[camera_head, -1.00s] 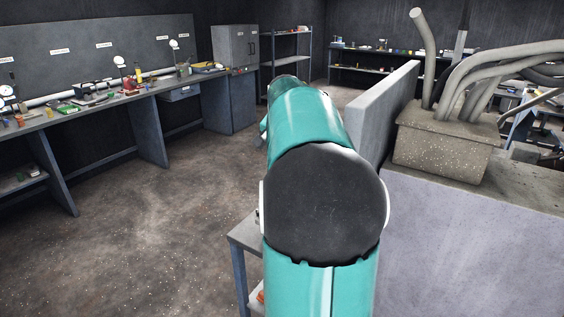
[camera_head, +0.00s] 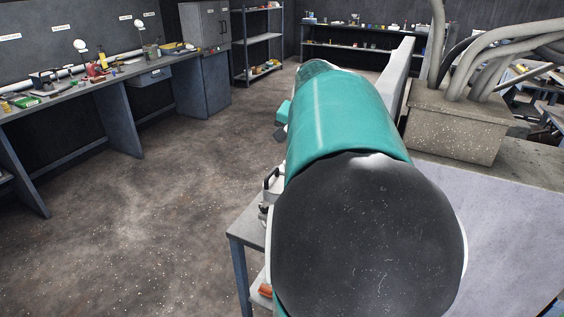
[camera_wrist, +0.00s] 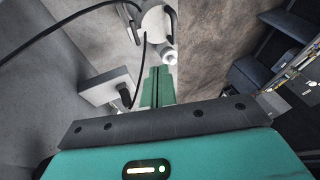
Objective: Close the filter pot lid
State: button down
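A pale metal pot-like fitting (camera_wrist: 154,24), likely the filter pot, is at the top middle of the wrist view, with a white round end (camera_wrist: 169,57) below it. Its lid cannot be made out clearly. In the head view a small part of a pale metal fitting with a dark handle (camera_head: 268,190) shows at the left edge of my arm; the rest is hidden. My gripper (camera_wrist: 160,70) has teal fingers lying together just below the white end, with nothing seen between them. I cannot tell whether they touch it.
A grey table (camera_head: 238,228) stands under the fitting. A black cable (camera_wrist: 66,38) crosses the wrist view, and a grey box (camera_wrist: 103,87) is left of the fingers. A concrete block with pipes (camera_head: 455,125) is on the right. Open floor (camera_head: 150,210) lies left.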

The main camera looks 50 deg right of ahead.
jog(key=x, duration=1.1)
jog(key=shift+a, duration=0.1)
jog(key=shift+w+a+f, duration=0.2)
jog(key=shift+w+f, duration=0.05)
jog(key=shift+w, duration=0.25)
jog(key=shift+w+a+f, duration=0.2)
jog(key=shift+w+f, duration=0.05)
jog(key=shift+w, duration=0.25)
jog(key=shift+w+f, duration=0.3)
jog(key=shift+w, duration=0.2)
jog(key=shift+a, duration=0.1)
jog(key=shift+w+a+f, duration=0.15)
jog(key=shift+w+f, duration=0.2)
jog(key=shift+w, duration=0.1)
